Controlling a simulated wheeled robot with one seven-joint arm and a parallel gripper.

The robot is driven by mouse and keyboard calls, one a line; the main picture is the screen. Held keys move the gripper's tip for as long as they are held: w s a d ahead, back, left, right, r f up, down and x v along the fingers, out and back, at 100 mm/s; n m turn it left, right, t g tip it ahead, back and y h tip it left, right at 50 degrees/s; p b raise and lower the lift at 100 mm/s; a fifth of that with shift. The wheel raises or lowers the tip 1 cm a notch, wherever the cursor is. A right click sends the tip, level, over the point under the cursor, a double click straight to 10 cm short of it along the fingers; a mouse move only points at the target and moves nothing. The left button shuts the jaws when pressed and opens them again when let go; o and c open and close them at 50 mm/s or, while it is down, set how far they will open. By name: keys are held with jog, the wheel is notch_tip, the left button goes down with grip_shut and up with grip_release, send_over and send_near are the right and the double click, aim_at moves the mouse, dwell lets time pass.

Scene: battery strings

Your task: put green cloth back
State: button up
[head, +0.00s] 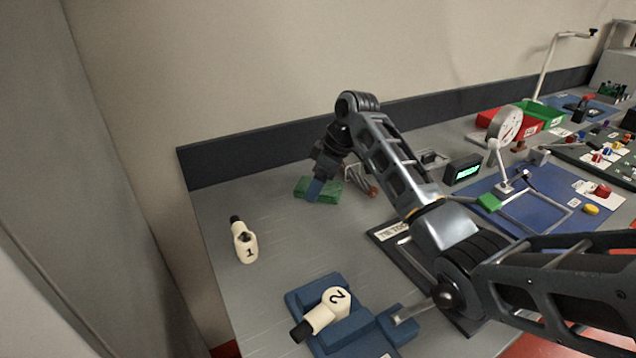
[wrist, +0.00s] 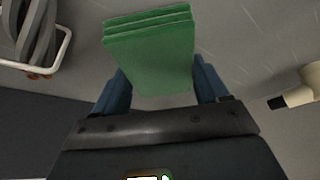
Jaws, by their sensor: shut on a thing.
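The green cloth (head: 327,193) is a folded, layered block at the back left of the grey bench in the head view. In the wrist view the green cloth (wrist: 152,55) sits between my two blue fingers, its layered edge facing away from the palm. My gripper (head: 315,188) points down and is shut on it; in the wrist view the gripper (wrist: 165,85) has one finger at each side of the cloth. Part of the cloth is hidden behind the fingers in the head view. I cannot tell whether it touches the bench.
A wire rack (head: 360,178) stands just right of the cloth. A blue mat (head: 540,198) with a gauge is farther right.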

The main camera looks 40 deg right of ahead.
jog(key=shift+s+a+f, duration=0.1)
jog(key=shift+s+f, duration=0.1)
jog(key=shift+f, duration=0.5)
jog(key=o, duration=0.9)
jog(key=shift+f, duration=0.2)
jog(key=shift+o, duration=0.2)
jog(key=shift+a, duration=0.1)
jog(key=shift+r, duration=0.55)
jog(key=v, duration=1.2)
jog(key=shift+w+r, duration=0.2)
jog(key=shift+r, duration=0.25)
